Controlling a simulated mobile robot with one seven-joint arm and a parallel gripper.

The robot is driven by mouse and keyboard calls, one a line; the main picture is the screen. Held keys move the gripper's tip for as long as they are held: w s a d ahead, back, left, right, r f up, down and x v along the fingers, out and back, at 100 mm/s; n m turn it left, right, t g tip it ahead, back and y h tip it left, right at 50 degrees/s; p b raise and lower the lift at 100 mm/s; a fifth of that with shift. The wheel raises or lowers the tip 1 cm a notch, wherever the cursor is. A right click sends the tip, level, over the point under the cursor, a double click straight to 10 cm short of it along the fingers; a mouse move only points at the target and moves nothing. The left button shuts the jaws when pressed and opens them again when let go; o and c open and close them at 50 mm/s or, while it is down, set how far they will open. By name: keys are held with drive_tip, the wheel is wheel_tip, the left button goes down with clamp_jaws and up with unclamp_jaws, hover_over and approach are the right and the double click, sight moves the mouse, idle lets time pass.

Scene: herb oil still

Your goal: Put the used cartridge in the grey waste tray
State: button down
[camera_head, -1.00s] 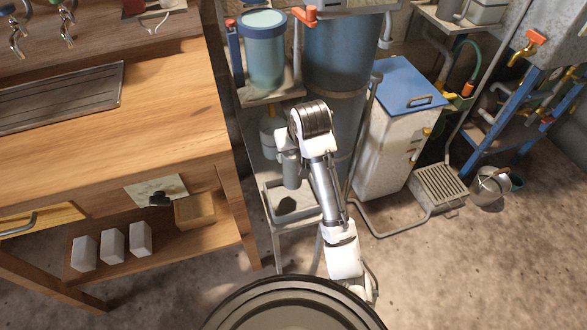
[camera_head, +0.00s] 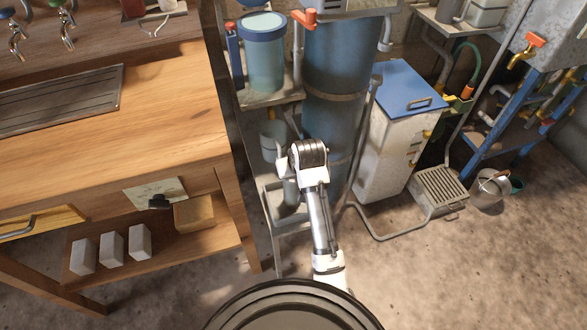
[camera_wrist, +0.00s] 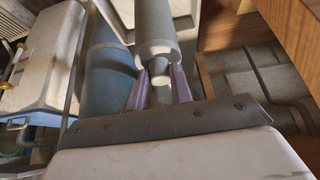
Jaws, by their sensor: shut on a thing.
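In the wrist view my gripper (camera_wrist: 160,88) has its two purple fingers closed on the narrow end of a grey cylinder with a paler collar, the used cartridge (camera_wrist: 153,22). The cartridge runs away from the fingers to the top edge of the picture, where its far end is cut off. In the head view my white wrist hides the fingers and most of the cartridge. A grey tray-like stand (camera_head: 291,224), apparently the waste tray, is below and beside my wrist. My arm covers part of it, and I cannot tell whether the cartridge touches it.
The wooden bench (camera_head: 150,130) stands close on the left. A blue column (camera_head: 335,125) is behind my arm, and a white cabinet with a blue lid (camera_head: 411,85) is to the right. A pale cylindrical vessel (camera_head: 270,132) stands behind my wrist. Bare floor is open at front right.

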drive_tip(key=c, duration=1.2)
unclamp_jaws()
drive_tip(key=shift+f, duration=0.1)
drive_tip(key=shift+c, duration=0.2)
drive_tip(key=v, duration=1.2)
drive_tip(key=shift+r, duration=0.2)
